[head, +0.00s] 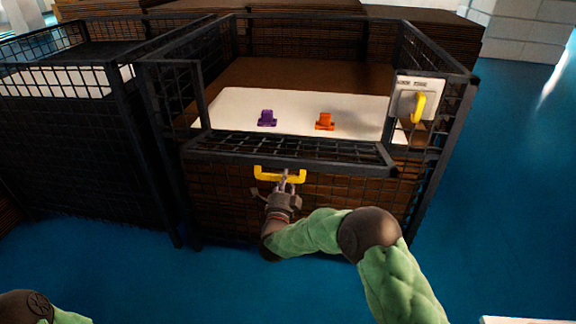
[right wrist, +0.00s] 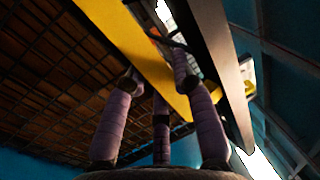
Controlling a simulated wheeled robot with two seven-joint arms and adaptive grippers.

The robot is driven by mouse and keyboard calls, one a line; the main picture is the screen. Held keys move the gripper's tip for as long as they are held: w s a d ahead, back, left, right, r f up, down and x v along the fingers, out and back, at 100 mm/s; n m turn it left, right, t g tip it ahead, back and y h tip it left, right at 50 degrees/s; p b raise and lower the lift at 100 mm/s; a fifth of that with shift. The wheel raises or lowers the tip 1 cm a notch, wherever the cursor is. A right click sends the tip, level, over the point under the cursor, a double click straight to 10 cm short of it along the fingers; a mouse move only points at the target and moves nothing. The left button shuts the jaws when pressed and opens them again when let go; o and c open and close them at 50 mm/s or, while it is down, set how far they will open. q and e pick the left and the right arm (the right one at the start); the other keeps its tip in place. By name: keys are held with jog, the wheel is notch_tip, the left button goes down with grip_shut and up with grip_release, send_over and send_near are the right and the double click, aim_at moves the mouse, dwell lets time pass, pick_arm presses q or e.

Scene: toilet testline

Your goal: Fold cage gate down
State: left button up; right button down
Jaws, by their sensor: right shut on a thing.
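The cage gate (head: 300,150) is a dark mesh panel at the front of the black wire cage. It is tilted, with its dark top bar leaning outward toward me above the cage's lower front. A yellow handle (head: 265,175) is on the gate's bar; it also shows large in the right wrist view (right wrist: 125,40). My right gripper (head: 287,183) is at the handle, shut on it, with its purple-grey fingers (right wrist: 165,95) reaching up around the yellow bar. The exact finger contact is partly hidden. My left gripper is out of view; only part of my left arm shows at the lower left.
A white latch plate (head: 408,84) with a yellow lever (head: 418,107) is on the cage's right side. Inside, a purple part (head: 267,118) and an orange part (head: 325,122) lie on a white surface (head: 225,115). Another black cage (head: 75,150) stands left. Blue floor (head: 515,200) is clear at right.

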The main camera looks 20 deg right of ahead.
notch_tip(320, 180, down, 6)
jog(key=t+h, duration=0.1)
jog(key=t, duration=0.1)
jog(key=shift+f+h, duration=0.15)
jog(key=shift+h, duration=0.25)
jog(key=c, duration=1)
grip_release()
jog(key=shift+w, duration=0.1)
jog(key=shift+f, duration=0.1)
jog(key=v, duration=1.2)
jog(key=shift+d, duration=0.15)
jog(key=shift+f, duration=0.15)
